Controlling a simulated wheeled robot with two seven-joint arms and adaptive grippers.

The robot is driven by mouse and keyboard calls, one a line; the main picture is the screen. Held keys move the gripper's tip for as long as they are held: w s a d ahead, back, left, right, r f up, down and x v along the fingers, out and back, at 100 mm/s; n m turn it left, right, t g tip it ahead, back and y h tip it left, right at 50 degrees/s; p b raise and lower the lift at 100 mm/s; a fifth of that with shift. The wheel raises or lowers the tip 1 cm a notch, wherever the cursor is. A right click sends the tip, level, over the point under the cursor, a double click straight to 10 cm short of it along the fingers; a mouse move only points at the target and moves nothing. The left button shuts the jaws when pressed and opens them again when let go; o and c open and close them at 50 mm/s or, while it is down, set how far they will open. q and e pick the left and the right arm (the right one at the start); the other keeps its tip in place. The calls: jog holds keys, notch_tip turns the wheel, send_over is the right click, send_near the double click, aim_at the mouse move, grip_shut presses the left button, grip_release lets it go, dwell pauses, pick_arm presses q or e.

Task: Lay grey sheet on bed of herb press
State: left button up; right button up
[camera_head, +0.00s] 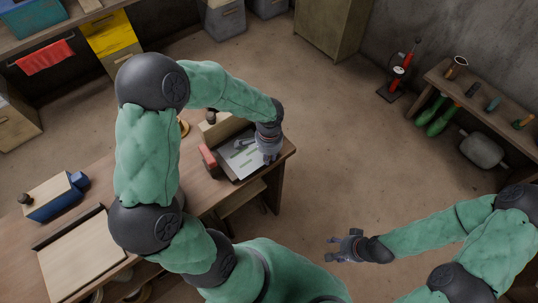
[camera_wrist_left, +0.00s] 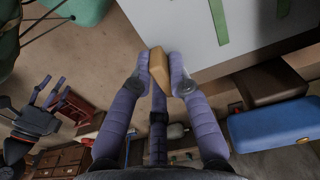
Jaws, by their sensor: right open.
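The grey sheet (camera_head: 243,160) carries green strips and lies over a dark flat surface at the right end of the bench. I cannot tell whether it rests on that surface. It also shows in the left wrist view (camera_wrist_left: 185,28). My left gripper (camera_head: 266,150) is at the sheet's right edge. In the left wrist view its fingers are closed around a tan block (camera_wrist_left: 160,74) at the sheet's edge. A red part (camera_head: 208,159) stands left of the sheet, probably on the herb press. My right gripper (camera_head: 347,245) is open and empty, off the bench.
The wooden bench (camera_head: 190,205) also holds a blue block-shaped object (camera_head: 56,198) and a pale board (camera_head: 82,262) at the left. A tan box-like part (camera_head: 220,128) stands behind the sheet.

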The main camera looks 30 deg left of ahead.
pick_arm(q)
jog(key=o, duration=0.5)
notch_tip(320, 180, up, 12)
dwell(0.5)
jog(key=shift+s, duration=0.1)
dwell(0.4)
